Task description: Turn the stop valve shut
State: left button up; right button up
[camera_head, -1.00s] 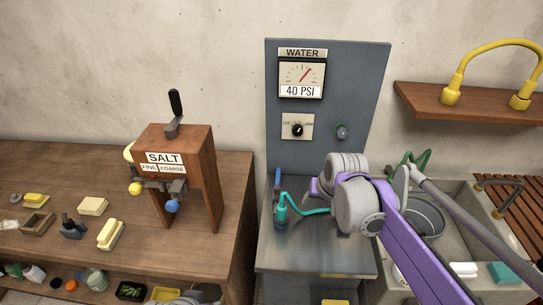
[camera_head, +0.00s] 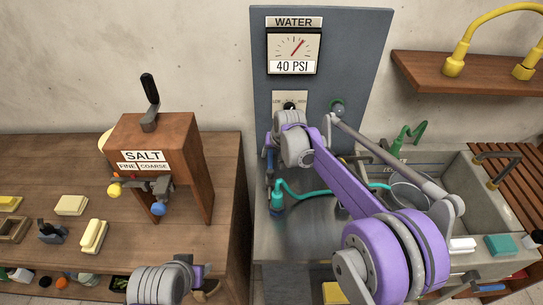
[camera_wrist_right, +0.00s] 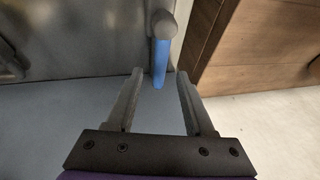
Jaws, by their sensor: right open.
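The stop valve has a blue lever handle (camera_wrist_right: 161,62) hanging from a round grey end in the right wrist view. Part of a blue handle also shows at the left edge of the grey water panel (camera_head: 325,60) in the head view, mostly hidden by my right wrist. My right gripper (camera_wrist_right: 160,73) is open, and the lower end of the handle lies between its fingertips with gaps on both sides. My left wrist shows at the bottom of the head view, but its fingers cannot be made out.
The gauge (camera_head: 292,53) above reads 40 PSI. A teal hose (camera_head: 310,194) runs over the metal counter towards the sink. A wooden salt dispenser (camera_head: 160,150) stands on the wooden counter to the left. A yellow hose (camera_head: 490,25) rests on the shelf at right.

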jog(key=shift+x, duration=1.1)
grip_shut()
dwell(0.7)
